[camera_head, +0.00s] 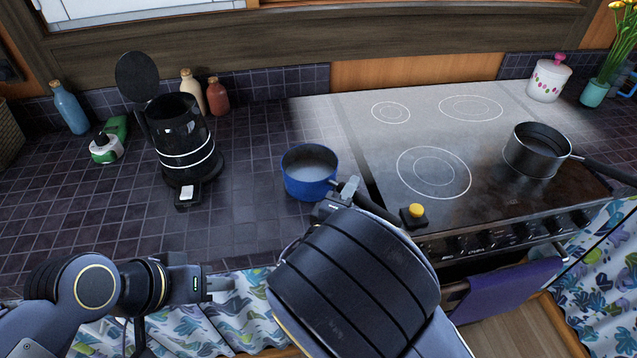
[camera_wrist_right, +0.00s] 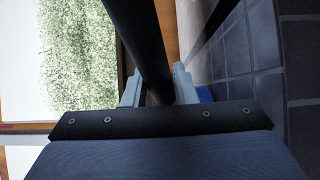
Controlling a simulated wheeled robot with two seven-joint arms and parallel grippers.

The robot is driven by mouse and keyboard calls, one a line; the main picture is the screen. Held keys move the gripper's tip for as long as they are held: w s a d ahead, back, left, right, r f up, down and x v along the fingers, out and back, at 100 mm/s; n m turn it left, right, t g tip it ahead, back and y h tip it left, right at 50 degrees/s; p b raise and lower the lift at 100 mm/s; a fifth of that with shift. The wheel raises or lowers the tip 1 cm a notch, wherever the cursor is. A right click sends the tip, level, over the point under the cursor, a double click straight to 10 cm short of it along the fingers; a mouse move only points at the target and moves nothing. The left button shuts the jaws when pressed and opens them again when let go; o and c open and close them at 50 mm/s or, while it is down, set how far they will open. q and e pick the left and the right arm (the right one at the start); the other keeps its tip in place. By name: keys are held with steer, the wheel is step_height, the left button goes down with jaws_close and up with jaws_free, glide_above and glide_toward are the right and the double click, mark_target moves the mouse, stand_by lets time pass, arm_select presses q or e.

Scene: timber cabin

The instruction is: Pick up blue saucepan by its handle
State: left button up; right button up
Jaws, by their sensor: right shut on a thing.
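The blue saucepan (camera_head: 309,187) is upright at the counter's front, left of the stove. I cannot tell whether its base touches the tiles. Its black handle (camera_head: 378,209) points to the lower right. My right gripper (camera_head: 347,191) is shut on the handle near the pan. In the right wrist view the dark handle (camera_wrist_right: 150,60) runs between both fingers (camera_wrist_right: 157,88), and a sliver of blue pan (camera_wrist_right: 205,94) shows beside them. My left gripper (camera_head: 217,286) is in front of the counter, away from the pan and holding nothing visible; its finger gap is unclear.
A black kettle-like appliance (camera_head: 183,140) with a raised lid stands left of the pan. A dark pot (camera_head: 536,150) sits on the stove (camera_head: 360,140) at right. A yellow-topped button (camera_head: 416,210) is near the handle. Tiles between kettle and pan are clear.

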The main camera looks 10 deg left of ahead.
steer(key=shift+r, duration=0.25)
jaws_close()
